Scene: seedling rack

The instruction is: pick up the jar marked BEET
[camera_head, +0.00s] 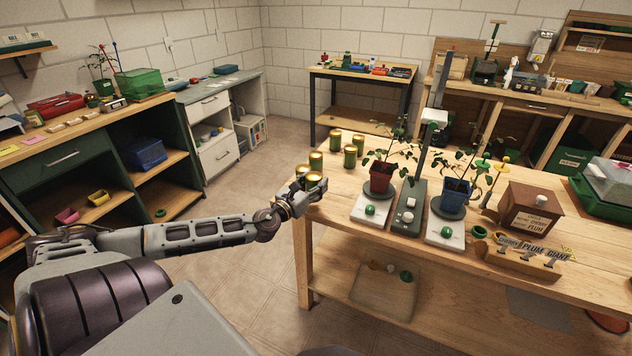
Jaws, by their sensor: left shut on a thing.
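No label, BEET or other, can be read at this size. My left gripper (303,193) is at the table's left edge, shut on the nearest jar (316,183), which it partly hides. Another jar (302,172) is close behind the gripper. I cannot tell whether the held jar is off the table. My right gripper is not in view.
A red-potted plant (382,178) and a blue-potted plant (454,193) stand on the table, right of the jars. A grey post (418,165) rises between them. Open floor lies left of the table.

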